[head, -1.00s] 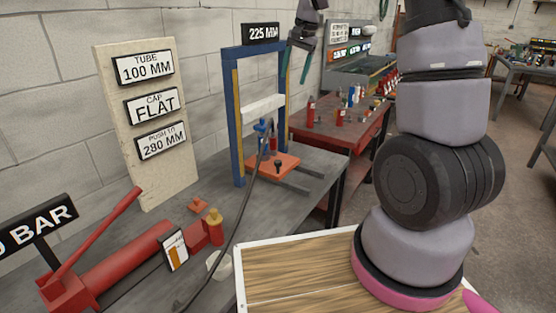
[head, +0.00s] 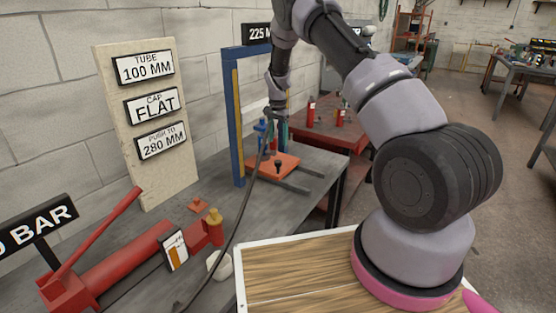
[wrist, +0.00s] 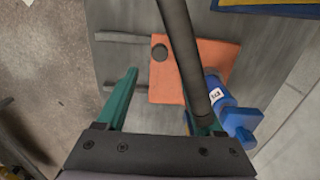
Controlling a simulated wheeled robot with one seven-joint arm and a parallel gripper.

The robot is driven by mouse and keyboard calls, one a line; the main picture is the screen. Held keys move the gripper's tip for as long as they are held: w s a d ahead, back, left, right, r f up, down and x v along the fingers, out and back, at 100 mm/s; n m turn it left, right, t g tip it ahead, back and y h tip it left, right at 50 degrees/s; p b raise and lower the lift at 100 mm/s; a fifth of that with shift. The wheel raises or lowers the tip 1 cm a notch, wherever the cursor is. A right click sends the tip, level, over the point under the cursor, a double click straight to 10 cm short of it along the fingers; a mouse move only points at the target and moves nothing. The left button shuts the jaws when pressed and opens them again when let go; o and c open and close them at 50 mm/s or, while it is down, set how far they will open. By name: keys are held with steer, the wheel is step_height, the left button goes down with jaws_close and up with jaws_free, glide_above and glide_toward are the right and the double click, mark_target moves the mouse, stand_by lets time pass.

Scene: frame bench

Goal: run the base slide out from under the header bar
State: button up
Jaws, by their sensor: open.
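The base slide, an orange plate (head: 284,164) with a dark knob (head: 278,164), sits on grey rails low in the blue frame (head: 233,120). It also shows in the wrist view as an orange square (wrist: 225,55), its knob (wrist: 158,52) near the left edge. My gripper (head: 277,132) is open, its green fingers pointing down above the slide. In the wrist view, the left finger (wrist: 124,100) is left of the plate and the right one is mostly hidden behind a black hose (wrist: 185,50). I cannot make out the header bar; my arm covers much of the frame.
The hose loops down over the bench (head: 225,245). A blue cylinder (wrist: 218,92) stands at the slide's right edge in the wrist view. Grey rails (wrist: 122,38) reach out left of the plate. A red pump (head: 120,262) lies at the front left.

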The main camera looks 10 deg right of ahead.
mark_target(278, 161)
step_height(278, 161, down, 10)
steer(key=shift+r, duration=0.1)
stand_by(0.4)
jaws_close()
stand_by(1.2)
